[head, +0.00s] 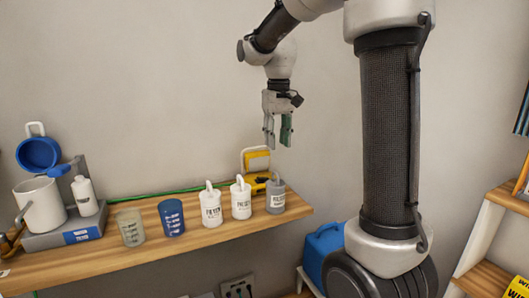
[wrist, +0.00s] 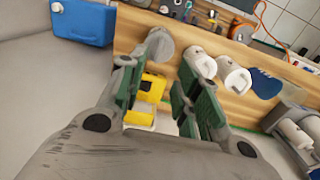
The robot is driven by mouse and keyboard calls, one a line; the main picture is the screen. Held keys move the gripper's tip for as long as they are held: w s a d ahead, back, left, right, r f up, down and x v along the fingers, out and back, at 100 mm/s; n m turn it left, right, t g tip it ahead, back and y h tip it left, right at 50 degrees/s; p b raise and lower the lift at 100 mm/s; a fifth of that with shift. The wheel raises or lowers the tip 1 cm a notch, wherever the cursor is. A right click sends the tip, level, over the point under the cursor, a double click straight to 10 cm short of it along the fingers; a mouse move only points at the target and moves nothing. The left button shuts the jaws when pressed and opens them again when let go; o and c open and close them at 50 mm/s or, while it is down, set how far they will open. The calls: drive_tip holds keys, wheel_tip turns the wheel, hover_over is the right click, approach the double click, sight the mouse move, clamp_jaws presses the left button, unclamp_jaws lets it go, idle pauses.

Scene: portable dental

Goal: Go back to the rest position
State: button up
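My gripper (head: 278,144) hangs in the air, fingers down, above the right end of the wooden shelf (head: 150,243). In the wrist view my gripper (wrist: 160,85) has its two green-padded fingers apart, with nothing held between them. In the head view it is above and apart from the bottles and the yellow item behind them. My arm reaches to it from the upper right.
On the shelf stand a grey bottle (head: 275,198), two white bottles, a blue cup (head: 171,218), a clear cup (head: 131,228) and a white jug (head: 40,207). A yellow item (head: 257,162) is behind. A blue box (head: 322,250) sits lower right.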

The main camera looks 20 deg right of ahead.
drive_tip(key=shift+r, duration=0.15)
drive_tip(key=s+f+t, duration=0.1)
drive_tip(key=s+t, duration=0.3)
drive_tip(key=s, duration=2)
drive_tip(key=shift+d+f, duration=0.25)
drive_tip(key=shift+d, duration=0.05)
